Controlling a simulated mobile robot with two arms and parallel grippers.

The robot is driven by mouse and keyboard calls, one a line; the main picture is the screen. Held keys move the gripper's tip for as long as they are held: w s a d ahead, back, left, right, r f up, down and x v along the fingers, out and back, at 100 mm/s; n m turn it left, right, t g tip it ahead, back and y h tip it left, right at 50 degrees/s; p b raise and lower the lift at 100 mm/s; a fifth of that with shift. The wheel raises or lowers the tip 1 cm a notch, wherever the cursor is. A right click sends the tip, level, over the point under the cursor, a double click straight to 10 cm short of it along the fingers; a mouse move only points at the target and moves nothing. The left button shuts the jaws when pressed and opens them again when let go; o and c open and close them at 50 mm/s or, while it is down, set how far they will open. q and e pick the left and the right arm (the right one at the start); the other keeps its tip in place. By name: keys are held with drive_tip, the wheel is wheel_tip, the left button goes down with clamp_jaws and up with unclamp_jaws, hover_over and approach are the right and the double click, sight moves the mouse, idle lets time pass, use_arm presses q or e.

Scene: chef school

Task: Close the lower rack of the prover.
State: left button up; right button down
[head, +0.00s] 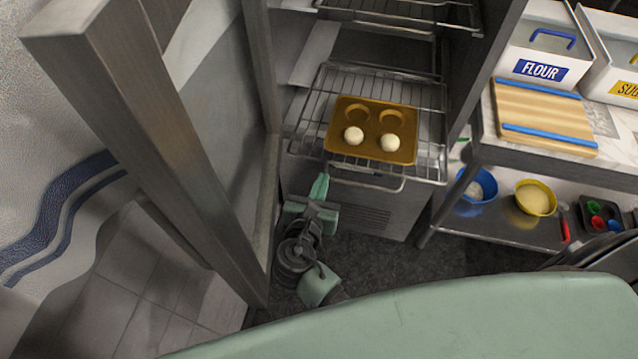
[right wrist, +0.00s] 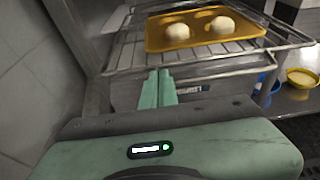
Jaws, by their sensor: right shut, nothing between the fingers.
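The lower rack (head: 310,110) of the prover is a wire shelf that sticks out of the cabinet front, with a wire handle along its near edge. It also shows in the right wrist view (right wrist: 200,67). A brown muffin tray (head: 373,127) lies on it with two white dough balls in the near hollows; the far hollows are empty. My right gripper (head: 319,186) is shut and empty, just in front of the rack's near edge toward its left side. In the right wrist view its fingertips (right wrist: 158,76) are close below the rack's front wire; contact cannot be told. My left gripper is not in view.
The prover's open door (head: 150,130) stands on the left. An upper rack (head: 400,14) is above. On the right, a counter holds a cutting board (head: 543,115) and a flour bin (head: 545,60); bowls (head: 535,198) stand on the shelf below.

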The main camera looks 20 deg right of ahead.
drive_tip(key=x, duration=0.5)
drive_tip(key=shift+w+f, duration=0.15)
drive_tip(key=shift+w, duration=0.1)
drive_tip(key=shift+w+d+f, duration=0.1)
drive_tip(key=shift+w+d, duration=0.1)
drive_tip(key=shift+d, duration=0.05)
drive_tip(key=shift+w+p, duration=0.15)
drive_tip(key=shift+p, duration=0.15)
drive_tip(key=shift+w+d, duration=0.25)
approach(347, 96)
drive_tip(key=f, duration=0.1)
drive_tip(key=s+f, duration=0.1)
drive_tip(key=f+b, duration=0.1)
drive_tip(key=shift+s+a+f, duration=0.25)
drive_tip(key=shift+s+a, duration=0.1)
drive_tip(key=shift+a, duration=0.05)
drive_tip(key=w+d+b, duration=0.2)
drive_tip(key=w, duration=0.1)
drive_tip(key=w+d+b, duration=0.1)
drive_tip(key=w+d, duration=0.1)
drive_tip(key=w, duration=0.2)
drive_tip(key=w+d+b, duration=0.2)
drive_tip(key=w+d, duration=0.1)
drive_tip(key=w, duration=0.1)
drive_tip(key=shift+w+f+b, duration=0.15)
drive_tip(key=shift+w+b, duration=0.1)
drive_tip(key=shift+b, duration=0.05)
drive_tip(key=shift+w+d, duration=0.25)
drive_tip(key=shift+w, duration=0.1)
drive_tip(key=shift+r, duration=0.35)
